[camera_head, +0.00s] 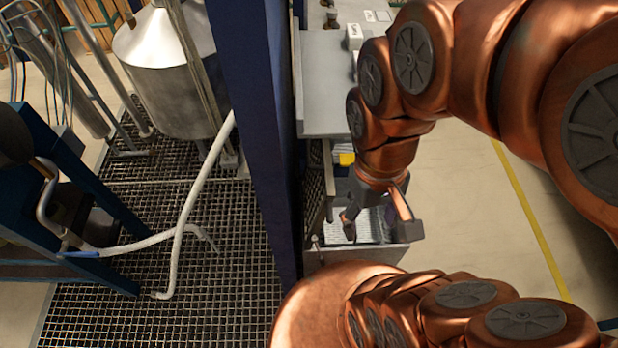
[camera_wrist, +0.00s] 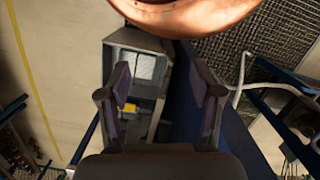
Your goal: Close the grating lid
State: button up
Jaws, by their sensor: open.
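A grey metal box (camera_head: 385,252) stands low beside the blue post, below and beyond my gripper (camera_head: 380,222). A pale ribbed surface (camera_head: 340,228) shows inside its rim; it may be the grating lid, but its angle is unclear. In the wrist view the box (camera_wrist: 119,52) is seen between and beyond the fingers, with a light panel in its opening. My gripper (camera_wrist: 160,92) is open, with nothing between its fingers. In the head view my gripper hides part of the box.
A blue post (camera_head: 255,120) rises just left of the box. A grey bench (camera_head: 325,85) stands behind it. A yellow item (camera_head: 346,159) lies under the bench. Metal floor grating (camera_head: 130,215) with a tank (camera_head: 180,90) and hoses is at left. Open floor (camera_head: 480,240) is at right.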

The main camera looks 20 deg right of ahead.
aim_at(318, 179)
jog(key=k, duration=1.2)
jog(key=u, duration=1.8)
